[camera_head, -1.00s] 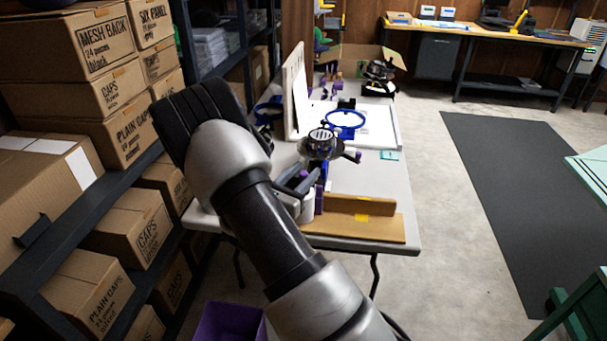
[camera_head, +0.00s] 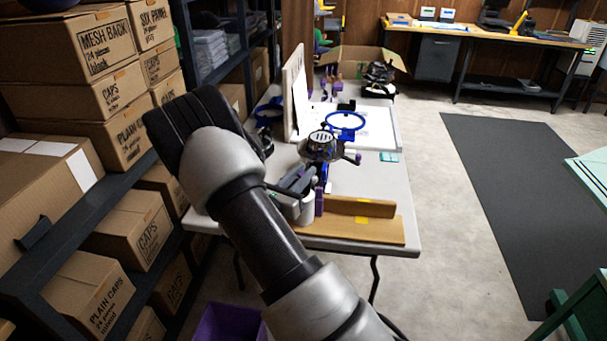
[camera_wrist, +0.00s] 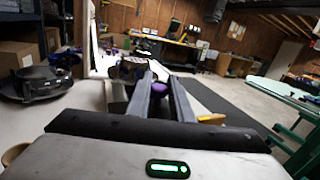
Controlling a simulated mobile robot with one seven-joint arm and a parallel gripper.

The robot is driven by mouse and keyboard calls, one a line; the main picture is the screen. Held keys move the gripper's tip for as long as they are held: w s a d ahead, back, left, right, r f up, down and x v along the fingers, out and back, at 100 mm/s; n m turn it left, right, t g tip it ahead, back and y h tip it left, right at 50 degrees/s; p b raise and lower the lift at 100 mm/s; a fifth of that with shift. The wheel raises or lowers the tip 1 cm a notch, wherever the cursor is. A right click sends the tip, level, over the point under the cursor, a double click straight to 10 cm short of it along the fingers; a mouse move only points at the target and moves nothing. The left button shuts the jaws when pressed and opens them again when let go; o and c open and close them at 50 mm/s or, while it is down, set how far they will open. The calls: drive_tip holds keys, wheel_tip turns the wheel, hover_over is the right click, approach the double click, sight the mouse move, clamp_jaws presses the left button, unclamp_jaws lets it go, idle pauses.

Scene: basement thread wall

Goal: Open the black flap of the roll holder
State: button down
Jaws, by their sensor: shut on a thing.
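The roll holder (camera_head: 303,210) is a small whitish body near the front of the table in the head view, partly covered by my gripper. My gripper (camera_head: 308,178) reaches over it, its fingers pointing away and to the right. In the wrist view the two long grey fingers (camera_wrist: 156,70) run forward and close together at their tips. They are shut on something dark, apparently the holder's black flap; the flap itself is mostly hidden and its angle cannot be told. A purple part (camera_wrist: 158,88) shows between the fingers.
An embroidery machine (camera_head: 322,145) with a blue hoop (camera_head: 345,120) stands just behind. A brown board (camera_head: 360,228) lies right of the holder on the table (camera_head: 395,185). Shelves of cartons (camera_head: 125,225) stand close on the left. Floor to the right is open.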

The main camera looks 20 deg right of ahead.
drive_tip(key=r+n+p, duration=0.1)
drive_tip(key=w+a+n+t, duration=0.1)
drive_tip(key=n, duration=0.1)
drive_tip(key=a+r+n+h+p, duration=0.1)
drive_tip(key=n, duration=0.1)
drive_tip(key=shift+w+r+t+p, duration=0.15)
drive_tip(key=shift+r+t+p, duration=0.15)
drive_tip(key=shift+p, duration=0.05)
drive_tip(key=n+t, duration=0.1)
drive_tip(key=n, duration=0.1)
drive_tip(key=w+a+n+p, duration=0.1)
drive_tip(key=n, duration=0.1)
drive_tip(key=a+r+n+t+p, duration=0.1)
drive_tip(key=shift+w+n+t, duration=0.2)
drive_tip(key=shift+n+t, duration=0.1)
drive_tip(key=shift+n, duration=0.1)
drive_tip(key=shift+w+a+f+n+t+y+p, duration=0.1)
drive_tip(key=shift+w+a+n+t+y+p, duration=0.35)
drive_tip(key=shift+n, duration=1)
drive_tip(key=shift+w+a+f+n+t+y+p, duration=0.25)
drive_tip(key=shift+a+n+t+y, duration=0.35)
drive_tip(key=shift+n, duration=0.8)
drive_tip(key=shift+w+a+r+n+t+y+p, duration=0.2)
drive_tip(key=shift+w+a+n+t+y, duration=0.3)
drive_tip(key=shift+n, duration=0.95)
drive_tip(key=shift+s+a+f, duration=0.1)
drive_tip(key=c, duration=1.6)
unclamp_jaws()
